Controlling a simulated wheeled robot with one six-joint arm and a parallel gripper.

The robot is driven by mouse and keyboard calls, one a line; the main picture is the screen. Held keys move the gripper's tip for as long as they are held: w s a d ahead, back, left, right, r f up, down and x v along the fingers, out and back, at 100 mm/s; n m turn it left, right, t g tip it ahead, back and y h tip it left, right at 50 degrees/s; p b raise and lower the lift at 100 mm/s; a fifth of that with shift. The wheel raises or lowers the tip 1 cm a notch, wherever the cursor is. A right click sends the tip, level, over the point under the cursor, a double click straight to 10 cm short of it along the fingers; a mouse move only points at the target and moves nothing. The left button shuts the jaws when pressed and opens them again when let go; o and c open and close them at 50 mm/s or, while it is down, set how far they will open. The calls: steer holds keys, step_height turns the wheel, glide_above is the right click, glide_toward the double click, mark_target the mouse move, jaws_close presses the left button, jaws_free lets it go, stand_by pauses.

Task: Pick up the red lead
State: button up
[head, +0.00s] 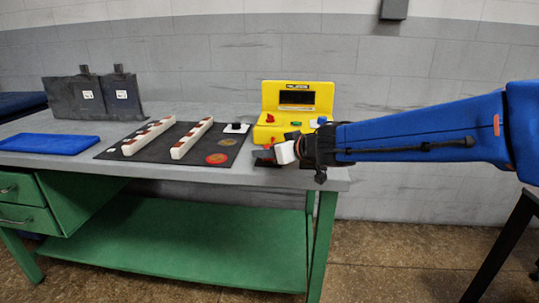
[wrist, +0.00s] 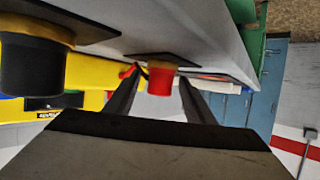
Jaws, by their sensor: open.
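My gripper (head: 266,153) is open at the right front part of the bench, just in front of the yellow instrument (head: 298,97). In the wrist view, which looks upside down, its two dark fingers (wrist: 160,78) stand on either side of a red cylindrical piece. I take this piece to be the red lead's end (wrist: 159,83); it has a yellow collar and sits on a dark plate. The fingers look apart from it, though its depth between them is unclear. In the head view my gripper mostly hides it. A similar black piece (wrist: 32,65) stands to the left.
The yellow instrument, with coloured parts on its front, stands close behind my gripper. A dark mat (head: 150,157) with two white bars (head: 192,138) and a red disc (head: 217,158) lies to the left. A blue pad (head: 48,144) lies farther left.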

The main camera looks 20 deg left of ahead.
jaws_close()
steer(key=shift+r, duration=0.15)
steer(key=shift+r, duration=4.9)
